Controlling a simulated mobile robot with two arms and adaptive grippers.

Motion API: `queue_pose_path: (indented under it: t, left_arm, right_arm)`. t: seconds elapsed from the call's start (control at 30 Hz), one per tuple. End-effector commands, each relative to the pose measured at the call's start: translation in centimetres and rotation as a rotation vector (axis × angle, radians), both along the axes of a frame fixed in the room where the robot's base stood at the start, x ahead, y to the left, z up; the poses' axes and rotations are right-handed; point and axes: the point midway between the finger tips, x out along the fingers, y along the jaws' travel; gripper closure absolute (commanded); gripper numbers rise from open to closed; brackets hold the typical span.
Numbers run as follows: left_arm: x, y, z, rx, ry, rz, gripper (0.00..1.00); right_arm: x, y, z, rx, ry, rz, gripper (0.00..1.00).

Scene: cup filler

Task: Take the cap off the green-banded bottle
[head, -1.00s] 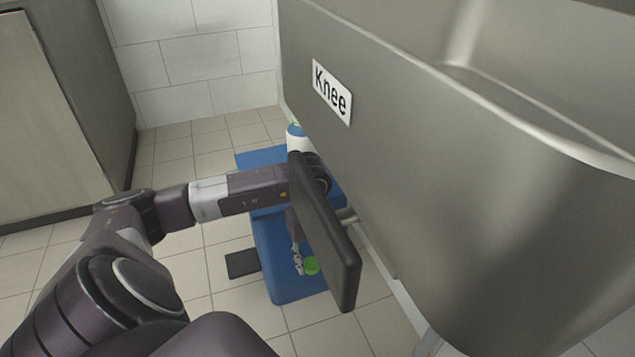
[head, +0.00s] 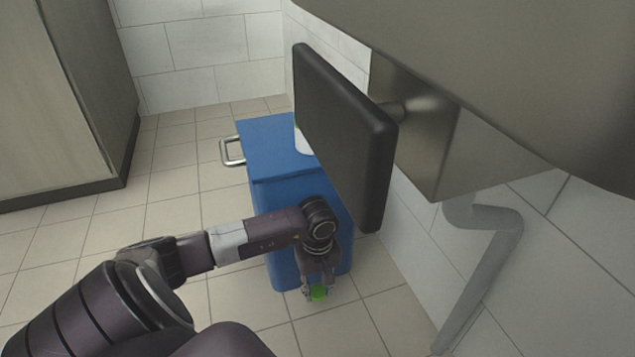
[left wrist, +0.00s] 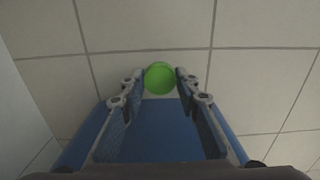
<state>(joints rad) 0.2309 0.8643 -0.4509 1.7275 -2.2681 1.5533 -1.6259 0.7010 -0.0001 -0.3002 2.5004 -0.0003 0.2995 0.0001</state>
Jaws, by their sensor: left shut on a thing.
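My left gripper (head: 318,291) is shut on a round green cap (head: 319,293), held between its fingertips beside the front of the blue cart. In the left wrist view the green cap (left wrist: 160,76) sits between the two fingertips (left wrist: 160,78), with floor tiles behind it. Whether anything is attached beneath the cap is hidden. A white bottle (head: 303,140) stands on the blue cart top (head: 268,135). It is mostly hidden behind the dark panel, with only a white edge and a sliver of green showing. My right gripper is not in view.
The dark knee panel (head: 345,140) juts from the wall-mounted metal sink (head: 540,90) over the cart's right side. A grey pipe (head: 485,275) runs below the sink. The cart has a metal handle (head: 231,152). A cabinet (head: 60,90) stands at the left; tiled floor between is free.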

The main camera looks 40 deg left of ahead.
Motion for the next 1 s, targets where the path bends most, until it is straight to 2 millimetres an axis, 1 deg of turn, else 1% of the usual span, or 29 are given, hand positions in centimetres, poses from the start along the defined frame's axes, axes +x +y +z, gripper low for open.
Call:
queue_pose_path:
  t: [0.3,0.57,0.7,0.73,0.87,0.9,1.0]
  left_arm:
    - [-0.1,0.0,-4.2,-0.001,0.002,0.001,1.00]
    - [0.0,0.0,-4.1,0.001,0.000,0.000,1.00]
    - [0.0,0.0,-4.5,0.000,0.001,0.000,1.00]
    - [0.0,0.0,-4.5,0.000,0.001,0.000,0.70]
    - [0.0,0.0,-4.4,0.000,0.001,0.000,0.55]
    - [0.0,0.0,-4.4,0.000,0.001,0.000,0.53]
    - [0.0,0.0,-4.4,0.000,0.001,0.000,0.53]
  right_arm:
    - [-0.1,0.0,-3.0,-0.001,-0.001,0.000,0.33]
    - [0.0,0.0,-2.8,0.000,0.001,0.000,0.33]
    - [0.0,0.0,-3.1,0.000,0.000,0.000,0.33]
    - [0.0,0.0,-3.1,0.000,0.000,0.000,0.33]
    - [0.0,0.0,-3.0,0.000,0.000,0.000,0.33]
    - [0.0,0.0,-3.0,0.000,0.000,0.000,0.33]
    - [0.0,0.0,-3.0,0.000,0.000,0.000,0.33]
